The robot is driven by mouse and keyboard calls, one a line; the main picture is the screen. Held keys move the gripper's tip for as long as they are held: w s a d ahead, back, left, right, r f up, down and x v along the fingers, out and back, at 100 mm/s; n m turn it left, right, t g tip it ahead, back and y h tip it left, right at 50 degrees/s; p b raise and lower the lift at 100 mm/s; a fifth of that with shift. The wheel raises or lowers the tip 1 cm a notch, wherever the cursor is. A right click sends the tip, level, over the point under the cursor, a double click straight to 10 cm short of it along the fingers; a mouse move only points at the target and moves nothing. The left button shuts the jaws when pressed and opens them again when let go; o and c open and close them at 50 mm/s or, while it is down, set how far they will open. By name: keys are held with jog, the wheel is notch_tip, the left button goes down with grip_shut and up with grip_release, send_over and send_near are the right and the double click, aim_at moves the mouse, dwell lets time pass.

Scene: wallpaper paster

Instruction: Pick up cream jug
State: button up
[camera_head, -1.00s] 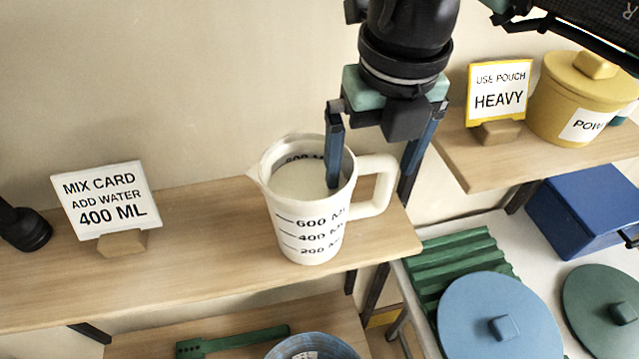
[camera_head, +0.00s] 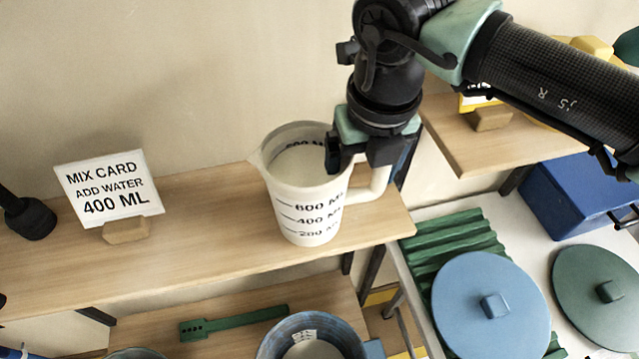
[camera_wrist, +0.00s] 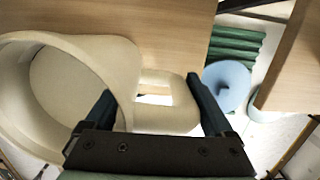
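The cream jug (camera_head: 296,215) stands upright on the wooden shelf, its handle to the right and pale contents inside. Dark measuring marks are on its wall. My gripper (camera_head: 366,165) is down at the jug's handle side, fingers pointing down. In the wrist view my gripper (camera_wrist: 155,108) is open. One finger is inside or over the mouth of the cream jug (camera_wrist: 113,52), and the other is beyond the outer side of the handle. The near rim and handle lie between the fingers, with no clear grip. The fingertips are partly hidden in the head view.
A mix card sign (camera_head: 108,188) stands left on the shelf (camera_head: 200,240). Below are a green tool (camera_head: 235,323) and a blue bowl (camera_head: 275,345). At right are a blue lid (camera_head: 490,305), a green lid (camera_head: 605,290), a green ribbed rack (camera_head: 450,245) and another shelf (camera_head: 465,160).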

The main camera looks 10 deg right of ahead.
jog(key=shift+d, duration=0.1)
grip_shut()
jog(key=shift+r, duration=0.1)
